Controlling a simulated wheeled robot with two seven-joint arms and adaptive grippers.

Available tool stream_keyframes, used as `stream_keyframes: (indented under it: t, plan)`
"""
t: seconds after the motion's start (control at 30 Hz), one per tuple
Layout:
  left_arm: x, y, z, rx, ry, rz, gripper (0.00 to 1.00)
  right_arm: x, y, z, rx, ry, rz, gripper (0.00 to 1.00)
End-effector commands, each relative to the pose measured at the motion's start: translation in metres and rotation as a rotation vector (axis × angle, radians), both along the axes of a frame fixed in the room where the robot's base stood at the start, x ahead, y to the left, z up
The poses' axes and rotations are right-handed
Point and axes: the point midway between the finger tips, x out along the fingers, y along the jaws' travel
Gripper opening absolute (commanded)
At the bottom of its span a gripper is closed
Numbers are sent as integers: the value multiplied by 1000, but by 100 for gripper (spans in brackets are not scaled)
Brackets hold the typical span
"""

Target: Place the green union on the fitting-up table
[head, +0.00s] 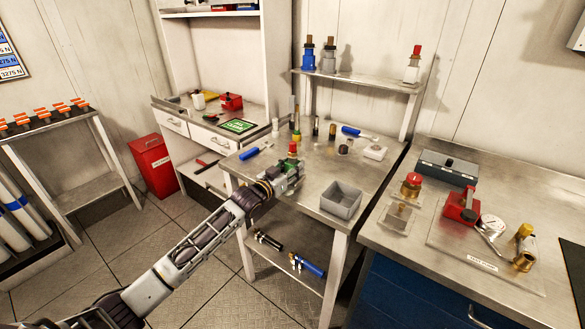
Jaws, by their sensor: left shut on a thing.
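My left arm reaches in from the lower left to the near left edge of the steel table (310,189) in the middle, which I take to be the fitting-up table. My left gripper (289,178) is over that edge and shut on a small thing. Green shows at the fingers, and I take this to be the green union (291,194); the fingers hide most of it. I cannot tell whether it touches the table top. A red-topped piece (293,149) shows just beyond the fingers. My right gripper is not in view.
A grey open bin (341,199) stands on the table, right of the gripper. Several small fittings, a blue-handled tool (356,132) and a white block (375,152) lie farther back. A right-hand bench (400,242) holds a red pump (462,204). A lower shelf (285,261) holds tools.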

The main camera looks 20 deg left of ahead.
Motion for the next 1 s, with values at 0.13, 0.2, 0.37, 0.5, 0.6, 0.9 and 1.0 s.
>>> stream_keyframes:
  t: [0.13,0.2,0.37,0.5,0.6,0.9,1.0]
  plan:
    - [0,0,-1,0,0,0,41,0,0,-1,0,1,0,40]
    - [0,0,-1,0,0,0,50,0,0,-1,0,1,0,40]
    - [0,0,-1,0,0,0,60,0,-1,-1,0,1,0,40]
    - [0,0,-1,0,0,0,60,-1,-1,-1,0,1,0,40]
    - [0,0,-1,0,0,0,60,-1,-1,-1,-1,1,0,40]
    - [-7,3,0,-1,0,0,60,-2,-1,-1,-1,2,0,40]
    - [-13,5,-1,-1,1,0,60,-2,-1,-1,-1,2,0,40]
